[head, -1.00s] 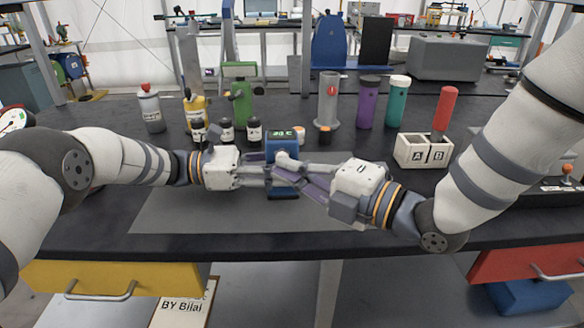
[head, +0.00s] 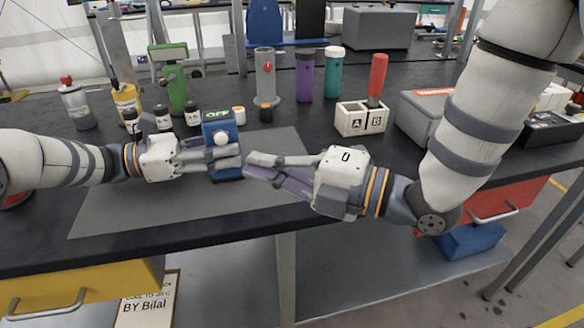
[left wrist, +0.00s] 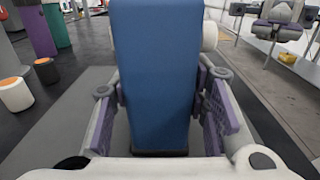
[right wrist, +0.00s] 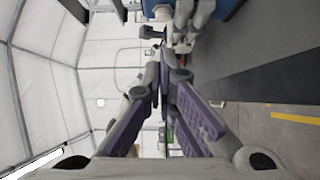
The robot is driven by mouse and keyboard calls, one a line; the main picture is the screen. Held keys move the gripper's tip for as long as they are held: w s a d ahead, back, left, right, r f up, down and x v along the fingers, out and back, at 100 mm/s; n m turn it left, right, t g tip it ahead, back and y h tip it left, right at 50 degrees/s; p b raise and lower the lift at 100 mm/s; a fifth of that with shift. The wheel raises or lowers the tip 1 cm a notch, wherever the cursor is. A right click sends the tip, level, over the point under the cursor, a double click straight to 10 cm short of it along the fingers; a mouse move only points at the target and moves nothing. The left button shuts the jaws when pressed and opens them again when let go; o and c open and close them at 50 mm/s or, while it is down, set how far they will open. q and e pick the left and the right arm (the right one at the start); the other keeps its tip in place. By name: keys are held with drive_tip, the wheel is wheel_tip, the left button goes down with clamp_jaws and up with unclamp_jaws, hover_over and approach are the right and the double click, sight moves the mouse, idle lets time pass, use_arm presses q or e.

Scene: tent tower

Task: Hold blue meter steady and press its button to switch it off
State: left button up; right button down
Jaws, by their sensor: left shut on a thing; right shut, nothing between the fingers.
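The blue meter (head: 221,148) stands upright on the grey mat (head: 150,205). Its green display (head: 217,115) seems to read OFF. A round white button (head: 221,138) is on its front. My left gripper (head: 238,156) is shut on the meter from the left. In the left wrist view the meter's plain blue side (left wrist: 155,75) fills the space between the fingers. My right gripper (head: 248,165) is shut and empty, just right of the meter, with a small gap to it and to the button. The right wrist view shows its fingers (right wrist: 166,60) together.
Small black bottles (head: 162,117) and an orange-lidded jar (head: 238,115) stand behind the meter. A grey cylinder (head: 264,80), a purple bottle (head: 304,75) and a teal bottle (head: 333,75) stand farther back. An A/B box (head: 362,118) is to the right. The mat's front is clear.

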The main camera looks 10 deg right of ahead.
drive_tip(key=v, duration=0.4)
drive_tip(key=shift+s+d, duration=0.3)
idle(0.9)
use_arm(q)
drive_tip(key=o, duration=1.5)
drive_tip(key=shift+c, duration=0.2)
